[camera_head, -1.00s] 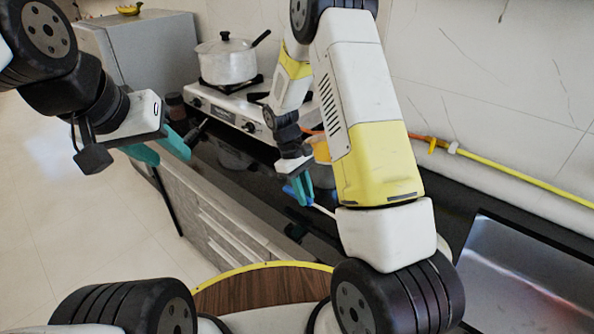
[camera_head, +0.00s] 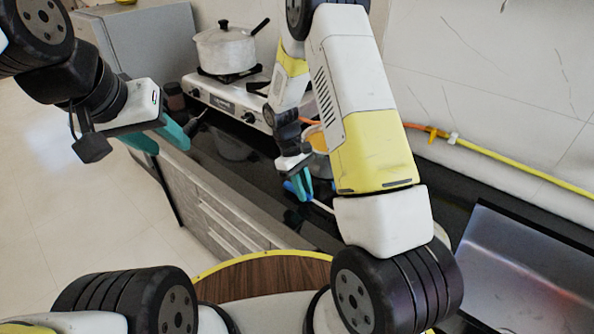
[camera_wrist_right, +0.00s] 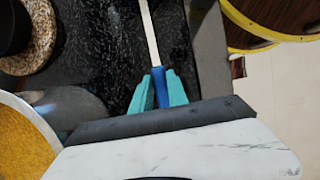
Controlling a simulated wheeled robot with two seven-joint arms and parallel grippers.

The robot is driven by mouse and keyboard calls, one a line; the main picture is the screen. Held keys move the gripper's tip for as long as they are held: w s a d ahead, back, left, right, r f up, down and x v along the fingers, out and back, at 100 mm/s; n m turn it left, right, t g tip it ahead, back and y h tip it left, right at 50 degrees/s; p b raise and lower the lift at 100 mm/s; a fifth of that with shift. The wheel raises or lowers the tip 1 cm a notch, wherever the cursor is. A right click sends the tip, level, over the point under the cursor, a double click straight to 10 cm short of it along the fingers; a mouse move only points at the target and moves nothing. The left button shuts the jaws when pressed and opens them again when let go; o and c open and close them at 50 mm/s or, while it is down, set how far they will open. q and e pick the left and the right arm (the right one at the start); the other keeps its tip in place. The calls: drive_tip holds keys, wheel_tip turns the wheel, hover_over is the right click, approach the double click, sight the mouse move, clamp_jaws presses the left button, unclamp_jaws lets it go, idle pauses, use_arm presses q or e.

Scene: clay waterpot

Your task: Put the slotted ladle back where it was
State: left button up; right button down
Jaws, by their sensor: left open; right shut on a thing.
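The slotted ladle shows as a blue handle (camera_wrist_right: 159,87) with a pale shaft (camera_wrist_right: 150,32) in the right wrist view. Its head is out of that view. My right gripper (camera_head: 299,188) is shut on the blue handle, over the black counter. The right wrist view shows its teal fingers (camera_wrist_right: 157,88) on both sides of the handle. In the head view the ladle's shaft (camera_head: 322,207) runs down to the right from the fingers and passes behind my arm. My left gripper (camera_head: 160,138) is open and empty, near the counter's left edge.
A pot with orange contents (camera_head: 318,142) stands just behind my right gripper; it also shows in the right wrist view (camera_wrist_right: 20,140). A lidded pot (camera_head: 226,54) sits on the gas stove (camera_head: 222,98). Black counter (camera_head: 225,165) between is mostly clear.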

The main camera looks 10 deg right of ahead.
drive_tip(key=shift+f, duration=0.45)
drive_tip(key=c, duration=1.2)
unclamp_jaws()
drive_tip(key=shift+r, duration=0.1)
